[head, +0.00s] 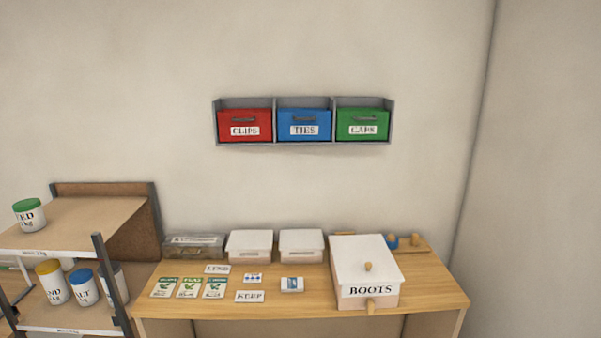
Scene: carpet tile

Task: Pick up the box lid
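A large box (369,291) labelled BOOTS stands at the right side of the wooden table. Its white lid (362,250) lies on top of it, with a small round wooden knob (368,267) near the front edge. A small wooden piece (370,304) shows at the box's front, below the label. My gripper is not in this view.
Two white lidded boxes (250,243) (301,243) and a grey clear box (193,244) stand along the back. Seed packets (188,288), cards and a small white box (292,285) lie in front. A shelf with tins (84,287) stands left. Wall bins (304,125) hang above.

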